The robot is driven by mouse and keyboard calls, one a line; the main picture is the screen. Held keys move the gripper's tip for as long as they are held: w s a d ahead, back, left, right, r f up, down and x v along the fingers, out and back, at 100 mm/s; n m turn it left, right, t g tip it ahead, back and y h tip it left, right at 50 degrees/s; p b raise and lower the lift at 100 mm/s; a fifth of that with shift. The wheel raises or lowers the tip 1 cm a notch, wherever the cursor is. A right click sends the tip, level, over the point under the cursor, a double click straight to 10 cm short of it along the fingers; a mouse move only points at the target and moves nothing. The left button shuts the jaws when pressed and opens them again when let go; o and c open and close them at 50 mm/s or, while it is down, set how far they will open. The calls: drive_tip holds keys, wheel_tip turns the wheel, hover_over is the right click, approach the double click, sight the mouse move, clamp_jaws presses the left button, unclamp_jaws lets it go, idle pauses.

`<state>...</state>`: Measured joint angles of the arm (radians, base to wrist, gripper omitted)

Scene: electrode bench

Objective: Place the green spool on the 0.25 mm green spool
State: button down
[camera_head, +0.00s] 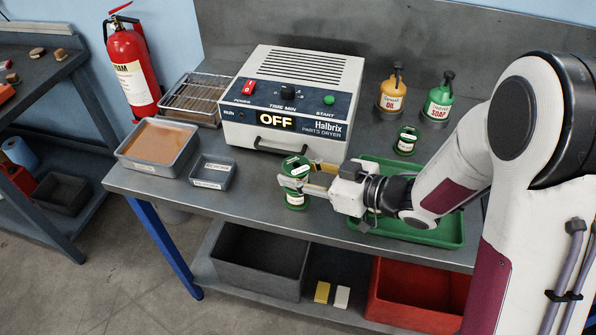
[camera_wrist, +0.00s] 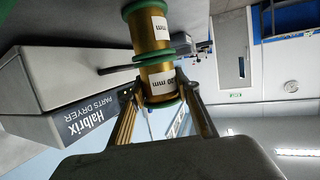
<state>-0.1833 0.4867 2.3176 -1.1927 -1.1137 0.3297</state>
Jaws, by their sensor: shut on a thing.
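My gripper (camera_head: 302,174) is shut on a green-flanged spool (camera_head: 295,164) with gold winding and a white label. In the wrist view, this held spool (camera_wrist: 157,78) sits between the fingers, and its label ends in "20 mm". Directly below it stands another green spool (camera_head: 296,200), upright on the bench near the front edge. That lower spool also shows in the wrist view (camera_wrist: 146,28), its label partly cut off. The facing flanges look very close and roughly lined up; I cannot tell whether they touch.
Another green spool (camera_head: 406,140) stands farther back. The parts dryer (camera_head: 295,95) is close behind my gripper. A small grey tray (camera_head: 213,172) lies to the left and a green tray (camera_head: 452,233) under my arm. Oil (camera_head: 392,92) and soap (camera_head: 438,100) bottles stand at the back right.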

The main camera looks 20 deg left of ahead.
drive_tip(key=shift+f, duration=0.15)
drive_tip(key=c, duration=1.5)
unclamp_jaws()
drive_tip(key=shift+d+r, duration=0.2)
drive_tip(key=v, duration=1.1)
drive_tip(key=shift+s+d, duration=0.2)
drive_tip(key=shift+d, duration=0.1)
